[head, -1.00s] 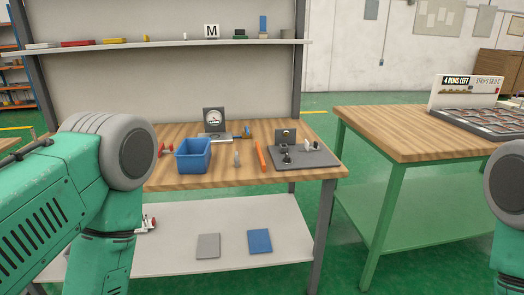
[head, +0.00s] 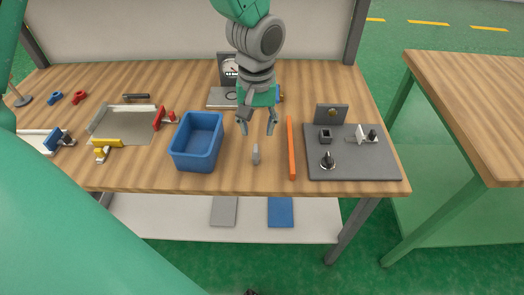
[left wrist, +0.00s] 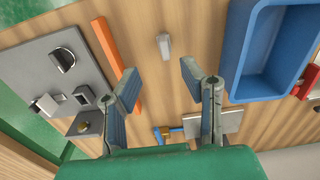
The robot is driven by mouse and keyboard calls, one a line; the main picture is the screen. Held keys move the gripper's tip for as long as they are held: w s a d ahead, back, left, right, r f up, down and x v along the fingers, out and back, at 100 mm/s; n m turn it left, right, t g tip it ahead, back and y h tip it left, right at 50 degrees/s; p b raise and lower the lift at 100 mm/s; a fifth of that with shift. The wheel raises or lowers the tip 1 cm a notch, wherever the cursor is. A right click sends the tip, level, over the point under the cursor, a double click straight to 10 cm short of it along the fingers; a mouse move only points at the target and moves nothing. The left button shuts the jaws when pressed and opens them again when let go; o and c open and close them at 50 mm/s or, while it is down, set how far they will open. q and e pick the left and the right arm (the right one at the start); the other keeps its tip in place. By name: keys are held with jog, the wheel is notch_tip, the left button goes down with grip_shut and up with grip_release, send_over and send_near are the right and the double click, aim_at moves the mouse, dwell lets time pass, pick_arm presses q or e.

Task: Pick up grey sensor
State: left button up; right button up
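The grey sensor (head: 256,154) is a small, slim grey piece on the wooden table, between the blue bin and the orange bar. In the left wrist view the sensor (left wrist: 163,45) lies ahead of the fingers, near the middle of the gap between them. My left gripper (head: 257,128) points down above the table, just behind the sensor in the head view. Its two fingers (left wrist: 158,82) are spread apart with nothing between them, and they appear clear of the sensor. My right gripper is not in view.
A blue bin (head: 200,146) stands left of the sensor, and an orange bar (head: 291,148) lies right of it. A dark grey board (head: 350,168) with small fixtures is further right. A gauge stand (head: 226,76) is behind the gripper. Clamps and a metal plate are at the left.

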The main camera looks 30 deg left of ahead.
aim_at(255, 147)
pick_arm(q)
jog(key=f, duration=0.3)
jog(key=a+f, duration=0.1)
jog(key=f, duration=0.1)
jog(key=shift+w+f, duration=0.3)
jog(key=shift+a+f, duration=0.2)
jog(key=shift+f, duration=0.05)
jog(key=f, duration=0.3)
jog(key=f+b, duration=0.1)
jog(key=shift+d+f, duration=0.15)
jog(key=shift+d, duration=0.3)
jog(key=shift+s+a, duration=0.1)
jog(key=c, duration=0.5)
jog(key=shift+a+f, duration=0.1)
jog(key=shift+a, duration=0.15)
grip_shut()
